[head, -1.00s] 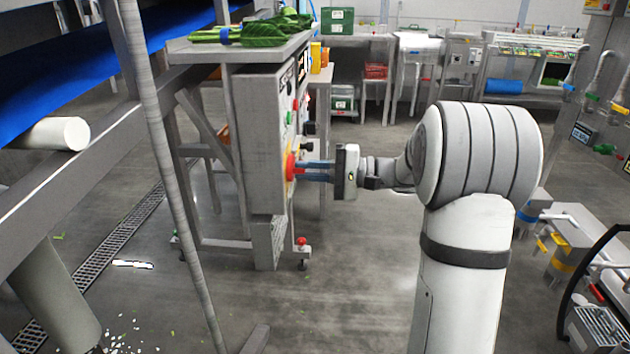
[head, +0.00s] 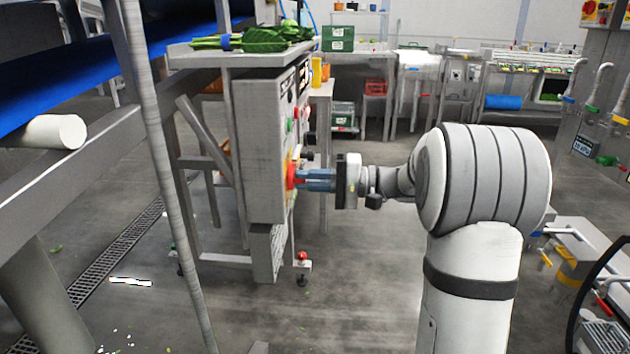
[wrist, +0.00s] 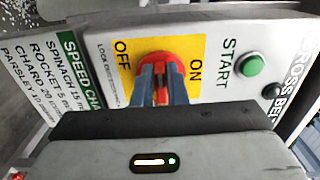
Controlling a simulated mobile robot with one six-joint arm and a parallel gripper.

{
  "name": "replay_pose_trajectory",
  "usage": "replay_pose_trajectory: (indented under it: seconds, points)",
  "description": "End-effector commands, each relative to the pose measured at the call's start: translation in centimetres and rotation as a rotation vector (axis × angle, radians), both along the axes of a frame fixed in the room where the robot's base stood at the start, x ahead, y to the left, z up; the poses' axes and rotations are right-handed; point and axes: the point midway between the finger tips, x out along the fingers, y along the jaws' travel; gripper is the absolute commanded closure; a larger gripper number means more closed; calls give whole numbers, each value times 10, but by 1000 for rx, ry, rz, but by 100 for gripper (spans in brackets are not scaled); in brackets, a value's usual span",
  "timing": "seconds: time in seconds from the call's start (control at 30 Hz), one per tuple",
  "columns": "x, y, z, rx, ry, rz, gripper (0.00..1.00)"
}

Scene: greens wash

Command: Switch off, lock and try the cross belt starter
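The cross belt starter is a grey panel box (head: 262,150) on the stand at centre left. Its red switch handle (wrist: 160,84) sits on a yellow plate (wrist: 130,72) marked OFF and ON in the wrist view. The handle's bar lies along my fingers, between the two words. My gripper (head: 312,180) reaches the panel from the right, its blue fingers (wrist: 162,88) on both sides of the bar and seemingly closed on it. The green START button (wrist: 252,64) is beside the plate. No lock shows in my gripper.
Leafy greens (head: 262,40) lie on the shelf above the box. A blue conveyor belt (head: 90,70) runs at the left, and a slanting post (head: 165,150) stands in front. Floor below my gripper is clear.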

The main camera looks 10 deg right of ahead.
Motion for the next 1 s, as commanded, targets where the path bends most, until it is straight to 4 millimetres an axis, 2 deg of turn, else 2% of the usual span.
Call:
replay_pose_trajectory:
  seconds: [0.03, 0.27, 0.57, 1.0]
  points:
    - [-1, 1, -4, -2, 7, 5, 84]
    - [0, 0, -2, -1, 3, 1, 67]
    - [-1, -6, 0, 0, 2, -2, 67]
    - [-24, -68, 0, -1, 3, -1, 67]
